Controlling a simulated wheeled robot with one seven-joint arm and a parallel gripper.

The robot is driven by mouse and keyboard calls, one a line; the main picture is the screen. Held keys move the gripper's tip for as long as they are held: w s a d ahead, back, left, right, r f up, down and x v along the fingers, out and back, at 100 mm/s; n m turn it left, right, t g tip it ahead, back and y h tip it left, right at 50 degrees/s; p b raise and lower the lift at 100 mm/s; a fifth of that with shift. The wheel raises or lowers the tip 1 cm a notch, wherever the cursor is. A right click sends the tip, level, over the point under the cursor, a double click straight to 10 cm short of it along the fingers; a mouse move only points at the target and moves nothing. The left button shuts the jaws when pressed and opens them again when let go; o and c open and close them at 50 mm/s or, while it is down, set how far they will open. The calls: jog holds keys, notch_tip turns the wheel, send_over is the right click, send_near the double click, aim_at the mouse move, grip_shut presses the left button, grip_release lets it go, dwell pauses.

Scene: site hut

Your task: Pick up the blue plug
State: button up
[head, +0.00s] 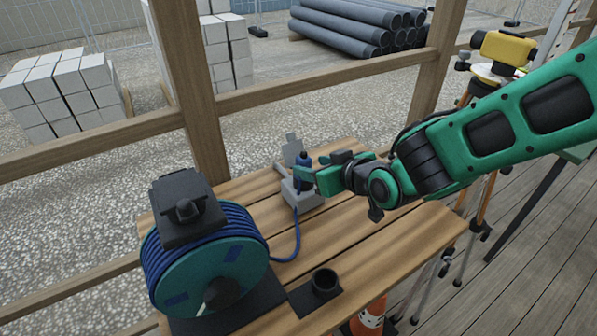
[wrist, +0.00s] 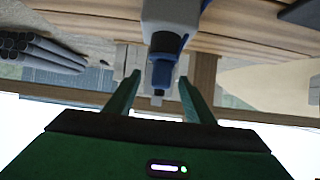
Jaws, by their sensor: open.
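The blue plug (head: 304,160) stands upright in a light grey holder (head: 306,202) on the wooden table. A blue cable runs from the holder down to a cable reel. My gripper (head: 311,177) reaches in from the right at the plug's height, and its fingers partly hide the plug in the head view. In the wrist view, my gripper (wrist: 160,78) is open, with one finger on each side of the plug (wrist: 163,72). Gaps show between the plug and both fingers. The grey holder also shows in the wrist view (wrist: 172,14).
The blue cable reel (head: 205,268) stands at the table's front left. A black cup-like holder (head: 323,284) sits near the front edge. A wooden post (head: 192,95) and rail stand behind the table. A yellow instrument (head: 505,47) on a tripod stands behind my arm.

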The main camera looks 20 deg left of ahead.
aim_at(308, 164)
jog(key=x, duration=0.4)
jog(key=shift+w+a+f, duration=0.1)
jog(key=shift+w+a, duration=0.1)
jog(key=shift+a, duration=0.2)
grip_shut()
